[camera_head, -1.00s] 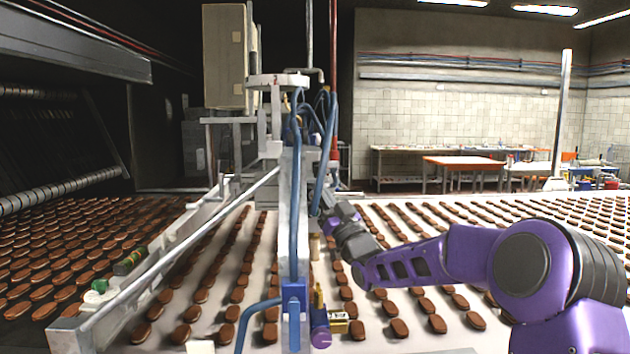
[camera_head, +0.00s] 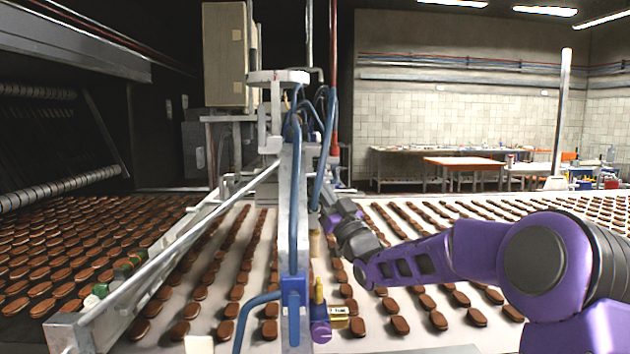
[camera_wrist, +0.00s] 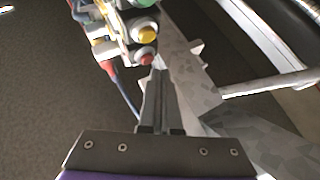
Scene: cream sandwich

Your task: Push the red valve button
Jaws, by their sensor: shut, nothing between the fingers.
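The red button (camera_wrist: 146,57) is a small round knob at the top middle of the wrist view. It is the lowest in a row with a yellow button (camera_wrist: 147,35) and a green one (camera_wrist: 143,4) on a pale valve block. My gripper (camera_wrist: 161,72) is shut and empty, its thin grey fingers pointing up the view. The fingertips are just below and right of the red button; whether they touch it I cannot tell. In the head view my arm reaches behind the metal post, which hides the fingertips and the button.
A metal post (camera_head: 295,210) with blue hoses stands in the middle of the head view. A long rail (camera_head: 180,245) slants to its left. Rows of brown biscuits (camera_head: 398,325) lie on the pale belt on both sides.

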